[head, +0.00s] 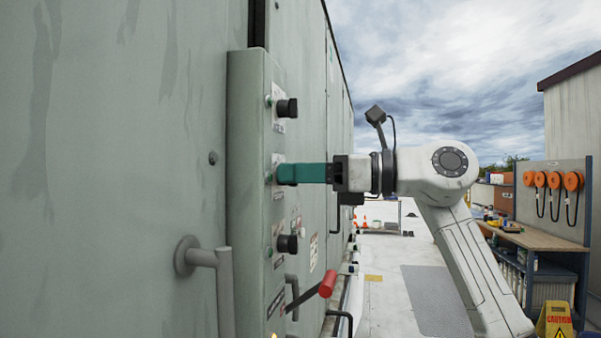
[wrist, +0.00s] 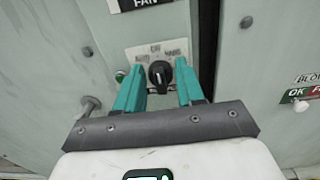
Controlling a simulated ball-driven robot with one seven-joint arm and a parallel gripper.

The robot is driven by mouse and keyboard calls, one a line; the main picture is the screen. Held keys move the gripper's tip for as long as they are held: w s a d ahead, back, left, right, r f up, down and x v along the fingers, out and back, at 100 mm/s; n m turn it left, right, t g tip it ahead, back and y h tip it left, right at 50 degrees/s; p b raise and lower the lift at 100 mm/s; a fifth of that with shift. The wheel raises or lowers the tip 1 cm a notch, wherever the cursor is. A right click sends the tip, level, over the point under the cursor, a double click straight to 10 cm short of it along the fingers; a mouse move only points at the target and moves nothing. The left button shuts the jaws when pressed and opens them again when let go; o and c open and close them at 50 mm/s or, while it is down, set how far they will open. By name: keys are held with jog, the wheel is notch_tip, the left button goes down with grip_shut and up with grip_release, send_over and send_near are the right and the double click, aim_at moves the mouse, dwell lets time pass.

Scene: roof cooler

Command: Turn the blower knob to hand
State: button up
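A black knob (wrist: 160,73) with a pale pointer line stands on the grey control panel (head: 244,150). Its line looks roughly upright, towards OFF on a blurred label plate (wrist: 143,54); the words left and right seem to be AUTO and HAND. My gripper (wrist: 160,80) has its two teal fingers apart, one on each side of this knob, with no clear grip on it. In the head view my gripper (head: 286,174) reaches the panel's middle row and hides the knob there. No blower name is readable beside this knob.
Other black knobs sit above (head: 287,108) and below (head: 287,244) on the panel. A red-handled lever (head: 327,284) and a grey door handle (head: 205,256) stick out lower down. A workbench (head: 540,239) and a yellow caution sign (head: 555,322) stand at the right.

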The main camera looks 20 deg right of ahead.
grip_shut()
